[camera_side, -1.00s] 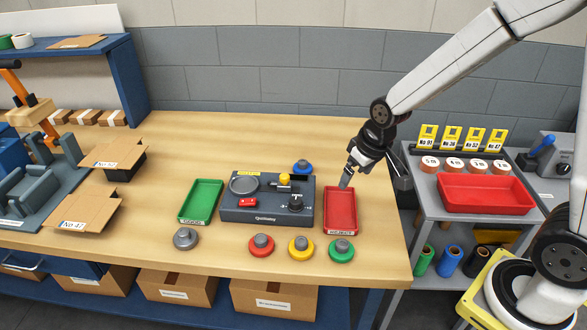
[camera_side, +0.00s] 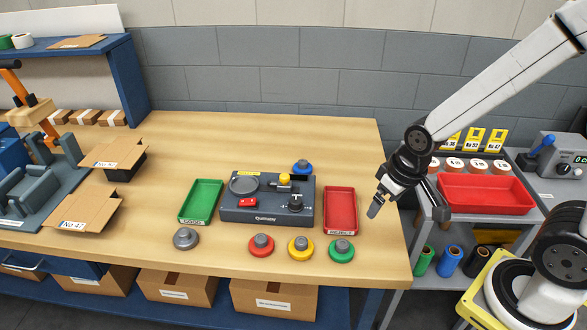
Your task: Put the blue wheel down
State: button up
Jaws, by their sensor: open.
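The blue wheel (camera_side: 302,167) has a grey hub and rests on the table behind the grey test machine (camera_side: 266,203), whose body hides part of its front. My gripper (camera_side: 374,209) is open and empty, pointing down over the right end of the table, to the right of the red reject tray. It is well away from the blue wheel.
The empty red reject tray (camera_side: 341,210) and green good tray (camera_side: 201,201) flank the machine. Grey (camera_side: 186,238), red (camera_side: 261,246), yellow (camera_side: 301,248) and green (camera_side: 341,250) wheels lie along the front. A cart with a larger red tray (camera_side: 486,194) stands right.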

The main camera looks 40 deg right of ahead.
jog(key=w+d+m+y, duration=0.1)
jog(key=w+d+m, duration=0.2)
jog(key=w+m, duration=1.25)
jog(key=m+y, duration=0.2)
jog(key=m, duration=0.9)
send_over(303, 162)
jog(key=s+d, duration=0.2)
jog(key=d, duration=0.1)
notch_tip(303, 162, down, 5)
jog(key=shift+w+a+f+t, duration=0.15)
jog(key=shift+w+a+f, duration=0.15)
jog(key=shift+f, duration=0.35)
jog(key=shift+w+a+f+t, duration=0.15)
jog(key=shift+a+f, duration=0.2)
jog(key=shift+f, duration=0.25)
jog(key=shift+x, duration=2.55)
jog(key=shift+a, duration=0.15)
jog(key=c, duration=1.2)
jog(key=shift+r, duration=0.1)
